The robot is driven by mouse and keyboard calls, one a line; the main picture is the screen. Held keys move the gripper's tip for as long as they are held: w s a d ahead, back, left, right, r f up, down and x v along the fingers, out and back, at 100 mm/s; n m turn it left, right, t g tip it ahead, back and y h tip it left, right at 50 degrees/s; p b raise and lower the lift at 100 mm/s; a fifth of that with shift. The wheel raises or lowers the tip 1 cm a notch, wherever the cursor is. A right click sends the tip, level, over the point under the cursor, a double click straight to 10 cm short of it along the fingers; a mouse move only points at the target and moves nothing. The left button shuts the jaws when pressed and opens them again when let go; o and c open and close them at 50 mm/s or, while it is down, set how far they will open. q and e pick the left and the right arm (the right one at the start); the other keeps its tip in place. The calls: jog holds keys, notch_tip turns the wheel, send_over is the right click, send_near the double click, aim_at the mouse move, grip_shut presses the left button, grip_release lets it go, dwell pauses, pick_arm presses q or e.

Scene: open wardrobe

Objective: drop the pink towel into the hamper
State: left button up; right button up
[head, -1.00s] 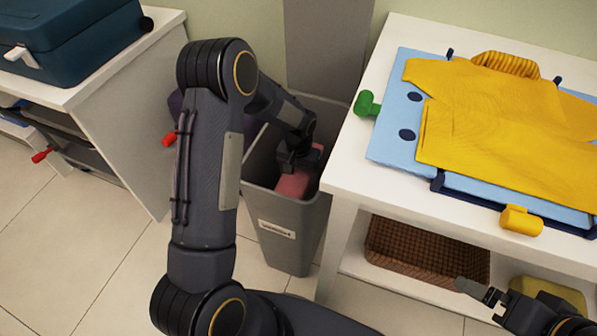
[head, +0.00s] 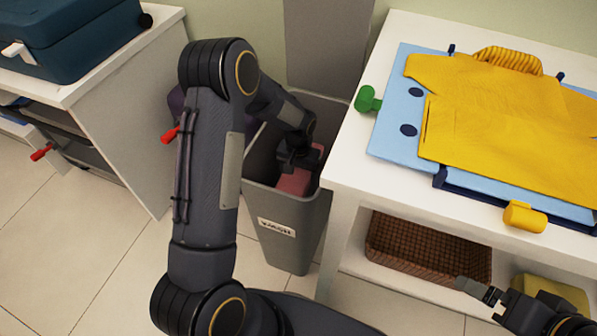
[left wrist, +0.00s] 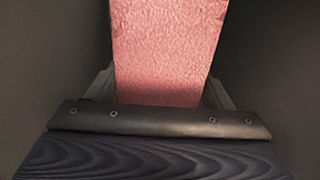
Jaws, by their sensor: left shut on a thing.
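The pink towel (head: 293,182) is a small folded block inside the mouth of the tall grey hamper (head: 290,222). My left gripper (head: 297,160) reaches down into the hamper opening and is shut on the towel. The towel fills the middle of the left wrist view (left wrist: 167,50), with dark surfaces on both sides of it. The fingertips and the hamper's bottom are hidden. My right gripper (head: 476,290) is at the lower right, in front of the table's lower shelf; its finger gap cannot be made out.
A white table (head: 350,165) stands right of the hamper, bearing a light blue board (head: 395,130) with a yellow shirt (head: 500,115). A brown basket (head: 425,250) is on its lower shelf. A white cabinet (head: 130,120) with a dark blue case (head: 75,35) stands left.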

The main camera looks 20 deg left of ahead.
pick_arm(q)
jog(key=o, duration=0.8)
jog(key=shift+c, duration=0.3)
jog(key=shift+r, duration=0.1)
notch_tip(320, 180, up, 9)
jog(key=p, duration=0.6)
jog(key=shift+p, duration=0.35)
dwell(0.4)
